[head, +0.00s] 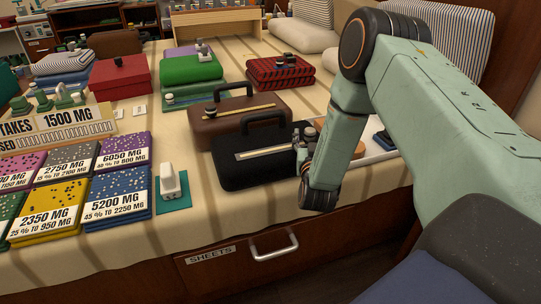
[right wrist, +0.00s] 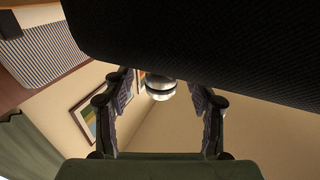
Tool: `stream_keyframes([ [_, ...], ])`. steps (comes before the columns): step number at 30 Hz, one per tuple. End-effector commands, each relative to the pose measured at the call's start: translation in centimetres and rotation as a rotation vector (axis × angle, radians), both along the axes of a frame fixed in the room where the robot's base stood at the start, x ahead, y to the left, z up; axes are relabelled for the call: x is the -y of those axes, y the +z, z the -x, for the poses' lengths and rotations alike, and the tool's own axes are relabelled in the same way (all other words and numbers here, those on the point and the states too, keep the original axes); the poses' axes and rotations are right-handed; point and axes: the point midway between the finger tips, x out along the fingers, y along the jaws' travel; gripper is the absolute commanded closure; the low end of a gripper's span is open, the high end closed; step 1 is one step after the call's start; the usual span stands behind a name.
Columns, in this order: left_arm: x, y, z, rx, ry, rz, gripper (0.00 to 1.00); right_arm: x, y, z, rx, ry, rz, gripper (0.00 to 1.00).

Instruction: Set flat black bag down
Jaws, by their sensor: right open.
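The flat black bag (head: 250,170) is on the cream cover near its front edge, directly in front of a brown bag (head: 236,122). Its dark handle points up and back, and a pale strip crosses its face. My right gripper (head: 303,152) is at the bag's right side, mostly hidden by its own wrist. The black bag's dark surface (right wrist: 210,40) fills the top of that view, close to the fingers; contact cannot be told. My left gripper is not in view.
A white tray (head: 383,152) with round items lies right of the bag, partly behind my right arm. A small white object (head: 171,180) on a teal card and several labelled colour blocks (head: 122,190) are at left. Folded cloths (head: 280,72) lie behind. A drawer handle (head: 274,245) is below.

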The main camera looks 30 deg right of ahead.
Motion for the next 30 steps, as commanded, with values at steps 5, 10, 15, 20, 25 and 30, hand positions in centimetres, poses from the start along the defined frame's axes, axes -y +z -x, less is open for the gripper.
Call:
stream_keyframes([
  [5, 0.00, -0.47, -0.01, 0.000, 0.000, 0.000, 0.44, 0.88, -0.02, -1.10, -0.001, -0.001, 0.001, 0.43],
  [10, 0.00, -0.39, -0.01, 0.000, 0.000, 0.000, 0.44, 0.95, 0.05, -1.25, -0.001, 0.000, 0.001, 0.43],
  [15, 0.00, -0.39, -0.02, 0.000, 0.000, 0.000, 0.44, 0.94, 0.04, -1.26, -0.001, 0.000, 0.001, 0.54],
  [20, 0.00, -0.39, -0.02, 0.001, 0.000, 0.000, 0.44, 0.92, 0.03, -1.25, -0.001, 0.000, 0.001, 0.68],
  [25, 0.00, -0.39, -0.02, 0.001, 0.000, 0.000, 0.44, 0.92, 0.03, -1.23, -0.001, 0.000, 0.001, 0.82],
  [30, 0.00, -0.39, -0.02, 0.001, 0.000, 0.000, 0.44, 0.92, 0.03, -1.23, -0.001, -0.001, 0.001, 0.96],
])
